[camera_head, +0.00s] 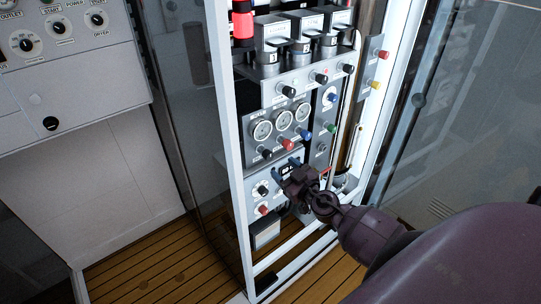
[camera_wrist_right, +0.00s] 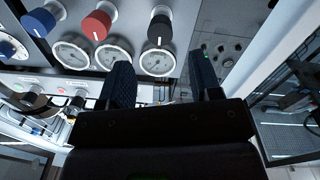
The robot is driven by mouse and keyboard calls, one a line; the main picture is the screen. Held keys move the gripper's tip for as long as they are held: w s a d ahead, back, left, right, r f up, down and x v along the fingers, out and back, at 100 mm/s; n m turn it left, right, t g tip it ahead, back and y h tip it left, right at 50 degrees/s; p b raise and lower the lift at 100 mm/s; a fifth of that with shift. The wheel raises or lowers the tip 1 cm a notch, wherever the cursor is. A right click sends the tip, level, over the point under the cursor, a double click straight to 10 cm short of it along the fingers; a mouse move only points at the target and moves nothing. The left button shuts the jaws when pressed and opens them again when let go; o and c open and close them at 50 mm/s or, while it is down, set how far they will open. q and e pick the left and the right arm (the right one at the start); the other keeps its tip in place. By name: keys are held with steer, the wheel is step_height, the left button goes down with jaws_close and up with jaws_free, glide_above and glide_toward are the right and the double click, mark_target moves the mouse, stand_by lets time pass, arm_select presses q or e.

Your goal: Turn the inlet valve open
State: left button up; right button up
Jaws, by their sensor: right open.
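A tall white-framed panel cabinet (camera_head: 232,150) holds several knobs and gauges. Its labels are too small to read, so I cannot tell which control is the inlet valve. Under three round gauges (camera_head: 284,122) sit a black knob (camera_head: 267,153), a red knob (camera_head: 287,144) and a blue knob (camera_head: 306,133). My right gripper (camera_head: 287,170) is just below this row, in front of the lower panel. In the right wrist view its two fingers (camera_wrist_right: 163,88) are apart with nothing between them. That view also shows the red knob (camera_wrist_right: 97,24) and black knob (camera_wrist_right: 160,28) beyond the fingertips. My left gripper is out of view.
A white frame post stands left of the panel, and a glass door (camera_head: 450,120) is open on the right. A lower red knob (camera_head: 263,209) is near my gripper. A grey control console (camera_head: 70,70) stands at the left. The wooden floor (camera_head: 140,260) between is clear.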

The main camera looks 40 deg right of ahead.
mark_target(270, 158)
steer(key=w, duration=0.5)
steer(key=shift+w+a+p, duration=0.1)
steer(key=shift+w+p, duration=0.05)
steer(key=shift+p, duration=0.15)
steer(key=shift+w, duration=1)
steer(key=shift+c, duration=1.2)
steer(key=c, duration=0.7)
